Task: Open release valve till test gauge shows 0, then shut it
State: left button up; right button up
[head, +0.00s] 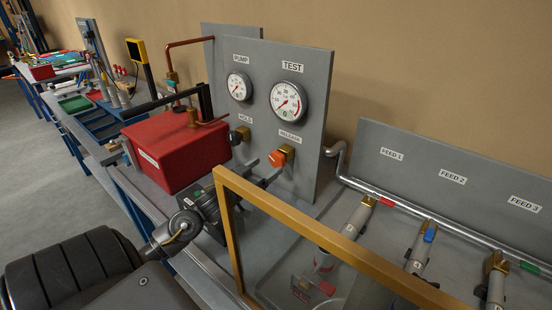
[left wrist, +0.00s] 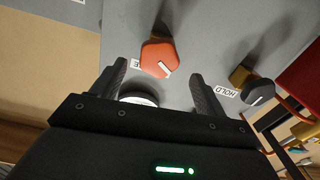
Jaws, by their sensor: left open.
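The orange release valve knob (head: 278,158) sits on a brass stem on the grey upright panel (head: 318,130), below the RELEASE label. The white round TEST gauge (head: 287,101) is above it; its red needle points to the lower left, but I cannot read the value exactly. My left gripper (head: 262,172) is open and empty, just in front of the knob. In the left wrist view the knob (left wrist: 157,58), with a white mark on its face, shows between and beyond the two spread fingers (left wrist: 158,72). My right gripper is not in view.
The PUMP gauge (head: 239,86) and the dark HOLD knob (head: 237,136) are left of the release side. A red box (head: 175,150) with a black lever stands close to my left arm. A wood-framed clear pane (head: 229,230) stands right of the gripper.

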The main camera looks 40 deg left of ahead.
aim_at(275, 161)
pick_arm(q)
jog(key=w, duration=0.4)
jog(key=shift+w+r+p, duration=0.1)
jog(key=shift+w+p, duration=0.1)
jog(key=shift+p, duration=0.2)
jog(key=shift+w, duration=0.6)
jog(key=c, duration=1)
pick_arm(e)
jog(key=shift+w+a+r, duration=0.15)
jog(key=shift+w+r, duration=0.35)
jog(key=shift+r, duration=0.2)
